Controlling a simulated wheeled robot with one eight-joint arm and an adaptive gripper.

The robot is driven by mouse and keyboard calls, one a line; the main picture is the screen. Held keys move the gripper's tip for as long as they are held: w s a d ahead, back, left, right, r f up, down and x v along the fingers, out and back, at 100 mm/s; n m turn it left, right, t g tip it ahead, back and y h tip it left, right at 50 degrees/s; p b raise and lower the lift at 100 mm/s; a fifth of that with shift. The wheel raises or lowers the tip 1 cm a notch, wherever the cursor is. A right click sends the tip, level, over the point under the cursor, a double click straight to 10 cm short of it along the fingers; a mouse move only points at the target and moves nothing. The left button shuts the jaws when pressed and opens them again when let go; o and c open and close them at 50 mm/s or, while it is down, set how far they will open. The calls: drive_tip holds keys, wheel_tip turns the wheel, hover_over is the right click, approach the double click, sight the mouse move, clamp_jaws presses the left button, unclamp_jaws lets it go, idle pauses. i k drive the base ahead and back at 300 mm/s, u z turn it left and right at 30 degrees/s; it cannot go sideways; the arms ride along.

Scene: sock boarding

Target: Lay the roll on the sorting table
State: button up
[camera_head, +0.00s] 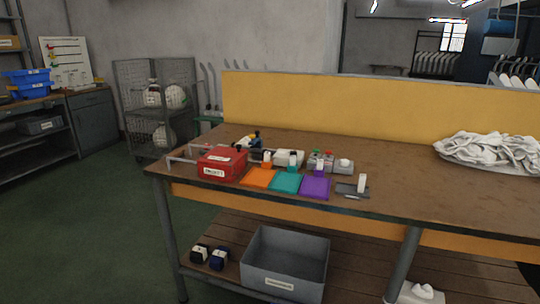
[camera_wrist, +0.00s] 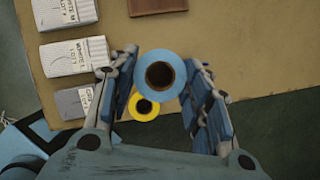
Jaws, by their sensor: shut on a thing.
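In the wrist view, my gripper (camera_wrist: 163,76) is shut on a blue roll (camera_wrist: 162,55) with a dark round core, seen end-on between the two fingers. The roll is over a tan table top (camera_wrist: 235,60), near its front edge. I cannot tell whether the roll touches the table. A smaller yellow roll (camera_wrist: 147,116) shows just below and left of the blue one, partly hidden by it. My gripper and the blue roll do not show in the head view.
On the tan table, labelled white packs (camera_wrist: 72,55) and a grey pack (camera_wrist: 72,103) line the left side. A brown block (camera_wrist: 155,6) is at the top. The right side is clear. The head view shows a wooden workbench (camera_head: 410,195) with a red box (camera_head: 222,162) and white cloth (camera_head: 487,148).

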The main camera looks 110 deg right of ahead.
sight(414, 195)
drive_tip(key=z, duration=0.2)
drive_tip(key=i, duration=0.5)
drive_tip(key=z, duration=5.15)
drive_tip(key=i, duration=0.55)
drive_tip(key=z, duration=0.05)
